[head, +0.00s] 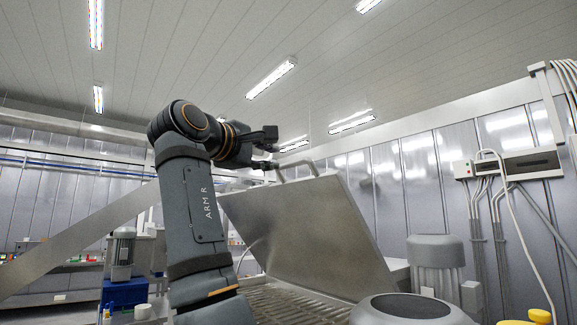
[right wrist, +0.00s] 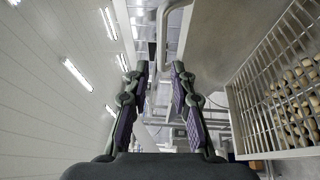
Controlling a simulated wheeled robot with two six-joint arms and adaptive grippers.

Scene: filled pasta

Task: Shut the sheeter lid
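The sheeter lid (head: 310,232) is a broad flat metal panel. It stands open, tilted up over the slatted bed of the machine in the head view. Its bent bar handle (head: 297,165) is at the top edge. My right gripper (head: 272,149) is at the handle's left end, with its fingers apart. In the right wrist view, the open right gripper (right wrist: 160,68) has the handle (right wrist: 163,35) showing between and beyond its fingertips. I cannot tell whether they touch. The lid's face (right wrist: 215,40) fills the upper right there. My left gripper is out of view.
A slatted metal bed (head: 285,302) lies below the lid. A grey motor housing (head: 436,262) and a round grey rim (head: 410,308) stand at the right. A wire grille (right wrist: 275,85) covers small tan pieces in the right wrist view. Air above the lid is clear.

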